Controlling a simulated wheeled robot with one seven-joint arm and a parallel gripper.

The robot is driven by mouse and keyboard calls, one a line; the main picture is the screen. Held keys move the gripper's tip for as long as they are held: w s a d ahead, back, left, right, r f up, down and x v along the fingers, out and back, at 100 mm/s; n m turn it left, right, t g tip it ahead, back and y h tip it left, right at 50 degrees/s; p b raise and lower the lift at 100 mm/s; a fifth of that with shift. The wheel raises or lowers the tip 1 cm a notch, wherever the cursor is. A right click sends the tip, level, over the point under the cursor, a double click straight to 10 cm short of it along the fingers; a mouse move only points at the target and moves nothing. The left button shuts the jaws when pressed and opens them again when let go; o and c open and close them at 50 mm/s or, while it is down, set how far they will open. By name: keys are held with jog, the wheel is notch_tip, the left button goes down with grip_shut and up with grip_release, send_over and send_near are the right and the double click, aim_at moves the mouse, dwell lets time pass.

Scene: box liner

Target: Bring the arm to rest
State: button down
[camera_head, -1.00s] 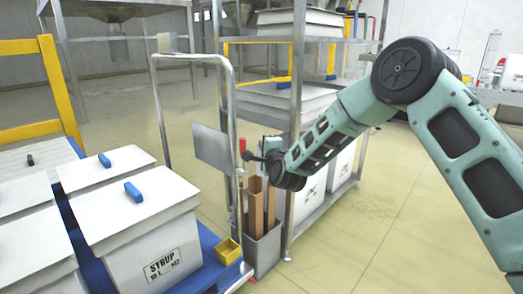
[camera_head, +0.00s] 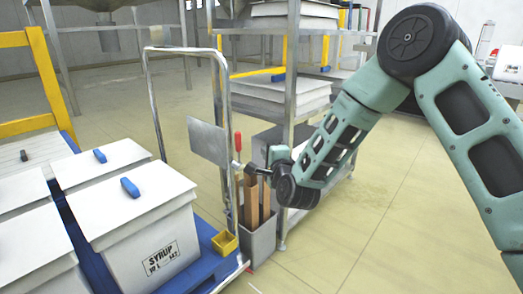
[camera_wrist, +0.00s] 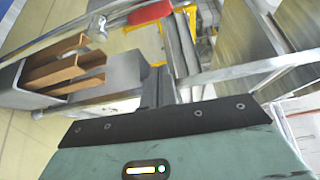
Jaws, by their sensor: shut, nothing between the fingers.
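My arm (camera_head: 330,140) reaches in from the right, bent at a high elbow, with its lower part slanting down to the left. My gripper (camera_head: 243,168) is at its left end, near the trolley's upright rail and above a grey bin. The gripper is small and partly lost against the things behind it. In the wrist view the dark fingers (camera_wrist: 157,88) are together with nothing held between them.
A grey bin (camera_head: 259,244) with brown strips stands below my gripper. A metal plate (camera_head: 208,141) is close to its left. The blue trolley (camera_head: 221,262) carries white lidded boxes, one marked SYRUP (camera_head: 150,245). A metal rack (camera_head: 291,75) stands behind. Floor at right is clear.

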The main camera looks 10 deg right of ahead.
jog(key=s+a+n+g+y, duration=0.2)
jog(key=s+a+n+g, duration=0.35)
jog(key=s+n, duration=0.2)
jog(key=s+a+n+g+y, duration=0.2)
jog(key=s+a+n+g, duration=0.3)
jog(key=s, duration=0.4)
jog(key=s+d+n+g+h, duration=0.2)
jog(key=s+d+n, duration=0.15)
jog(key=s, duration=0.55)
jog(key=s+d+r+n+g+h, duration=0.1)
jog(key=s+d+n+g, duration=0.15)
jog(key=s+n, duration=0.45)
jog(key=s+d+n+g+h, duration=0.2)
jog(key=s, duration=0.9)
notch_tip(320, 180, up, 32)
jog(key=p, duration=3.1)
jog(key=shift+d+f+g, duration=0.2)
jog(key=shift+f+g, duration=0.05)
jog(key=shift+g, duration=0.05)
